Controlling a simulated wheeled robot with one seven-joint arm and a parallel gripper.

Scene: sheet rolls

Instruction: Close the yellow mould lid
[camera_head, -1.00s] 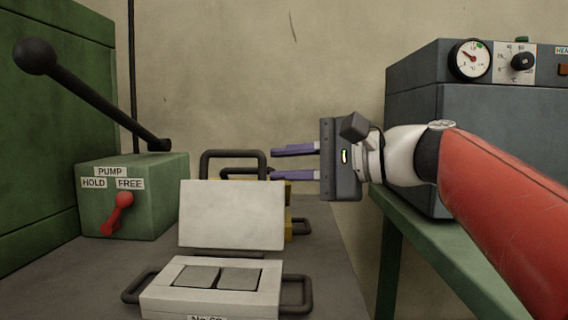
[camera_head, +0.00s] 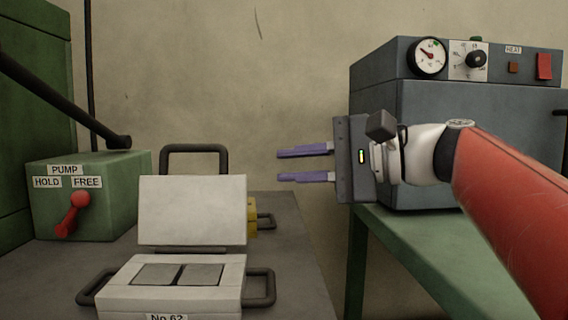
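The yellow mould (camera_head: 252,216) is mostly hidden behind the raised lid of a white mould; only a yellow edge and a dark side handle show at its right. I cannot tell how its lid stands. The white mould (camera_head: 118,298), labelled No 62, sits in front with its lid (camera_head: 192,210) standing up and two grey blocks in its cavity. My gripper (camera_head: 277,165) is to the right of and above the moulds, pointing left. Its two purple fingers are apart with nothing between them.
A green pump box (camera_head: 90,205) with a red lever and a long black handle stands at the left. A grey heater box (camera_head: 470,140) with a gauge and dial stands on a green bench (camera_head: 440,250) at the right. The grey worktop right of the moulds (camera_head: 295,270) is clear.

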